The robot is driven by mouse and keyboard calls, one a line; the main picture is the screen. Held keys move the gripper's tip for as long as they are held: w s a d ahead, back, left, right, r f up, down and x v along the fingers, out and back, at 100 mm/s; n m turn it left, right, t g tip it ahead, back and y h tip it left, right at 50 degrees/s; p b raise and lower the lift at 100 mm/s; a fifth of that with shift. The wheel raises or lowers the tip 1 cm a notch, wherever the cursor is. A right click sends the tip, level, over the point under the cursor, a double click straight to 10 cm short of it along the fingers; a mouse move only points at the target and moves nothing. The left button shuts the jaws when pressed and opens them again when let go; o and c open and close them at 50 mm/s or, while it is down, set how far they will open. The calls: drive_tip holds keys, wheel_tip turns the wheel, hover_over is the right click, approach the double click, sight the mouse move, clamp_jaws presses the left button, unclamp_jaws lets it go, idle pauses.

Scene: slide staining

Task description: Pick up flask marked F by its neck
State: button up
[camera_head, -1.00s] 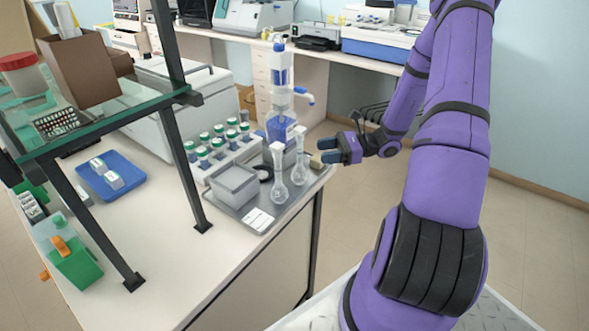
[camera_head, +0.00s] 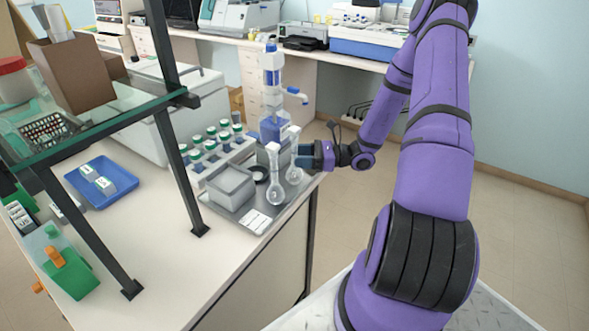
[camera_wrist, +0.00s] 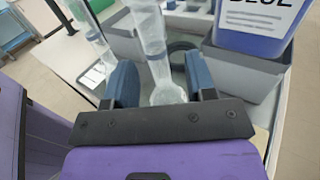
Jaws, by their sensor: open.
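Two clear glass flasks with long necks stand upright on the grey tray (camera_head: 245,222). The right flask (camera_head: 294,172) is nearest my gripper (camera_head: 308,155) in the head view. My gripper is open, and in the wrist view (camera_wrist: 162,78) the neck of this flask (camera_wrist: 152,40) stands between its two blue fingers. I cannot tell whether either finger touches the glass. The other flask (camera_head: 275,178) stands to the left, outside the fingers, and shows at the left of the wrist view (camera_wrist: 96,42). I cannot read a letter F on either flask.
A blue-labelled dispenser bottle (camera_head: 273,115) stands close behind the flasks. A grey box (camera_head: 230,188) and a rack of several green-white capped bottles (camera_head: 215,148) are to the left. A shelf post (camera_head: 178,130) rises further left. Open floor lies to the right.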

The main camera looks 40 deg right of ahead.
drive_tip(key=x, duration=0.4)
drive_tip(key=shift+r, duration=0.1)
drive_tip(key=c, duration=0.8)
